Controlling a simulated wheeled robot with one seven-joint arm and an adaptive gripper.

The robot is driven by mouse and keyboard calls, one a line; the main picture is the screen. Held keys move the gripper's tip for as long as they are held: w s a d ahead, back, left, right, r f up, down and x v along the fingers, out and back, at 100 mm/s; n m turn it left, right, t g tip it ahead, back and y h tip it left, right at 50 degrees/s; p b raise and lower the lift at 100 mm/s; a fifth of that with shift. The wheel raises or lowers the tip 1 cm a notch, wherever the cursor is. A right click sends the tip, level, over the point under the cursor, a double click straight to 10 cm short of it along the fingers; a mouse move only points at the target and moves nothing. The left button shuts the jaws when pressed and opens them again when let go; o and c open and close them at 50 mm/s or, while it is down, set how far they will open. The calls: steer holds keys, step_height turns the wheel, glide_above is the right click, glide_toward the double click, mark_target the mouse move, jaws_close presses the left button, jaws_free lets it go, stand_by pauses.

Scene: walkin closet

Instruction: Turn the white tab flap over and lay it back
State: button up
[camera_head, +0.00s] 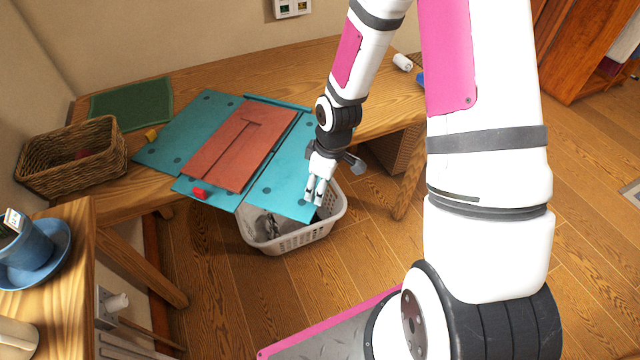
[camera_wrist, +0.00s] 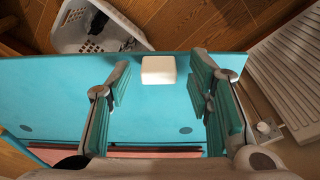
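A teal folding board lies open on the wooden table, with a rust-red folded cloth (camera_head: 210,150) across its middle. Its right flap (camera_head: 272,183) lies flat and reaches past the table edge, and it fills much of the wrist view (camera_wrist: 60,100). A white tab (camera_wrist: 158,70) sits at that flap's outer edge in the wrist view. In the head view the tab cannot be made out near my gripper (camera_head: 317,200). My gripper is open in the wrist view (camera_wrist: 160,82), with one finger on each side of the tab and apart from it.
A white laundry basket (camera_head: 290,240) stands on the floor below the flap. A wicker basket (camera_head: 70,158), a green mat (camera_head: 130,103), a yellow block (camera_head: 151,134) and a red piece (camera_head: 200,193) are at the left. A blue cup (camera_head: 28,248) stands on the near table.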

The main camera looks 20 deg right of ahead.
step_height(320, 180, up, 12)
steer(key=s+d, duration=0.1)
steer(key=shift+s+d, duration=0.15)
stand_by(0.4)
stand_by(0.3)
steer(key=s+a+r+m+t, duration=0.1)
steer(key=s+r+m, duration=0.3)
steer(key=s+r, duration=0.5)
steer(key=s+a+r+m+t+h, duration=0.1)
steer(key=s+r+m, duration=0.3)
steer(key=s+r, duration=0.5)
step_height(320, 180, up, 4)
steer(key=shift+s+a+f+m+t, duration=0.1)
steer(key=shift+s+a+m+t, duration=0.2)
steer(key=shift+a+t, duration=0.5)
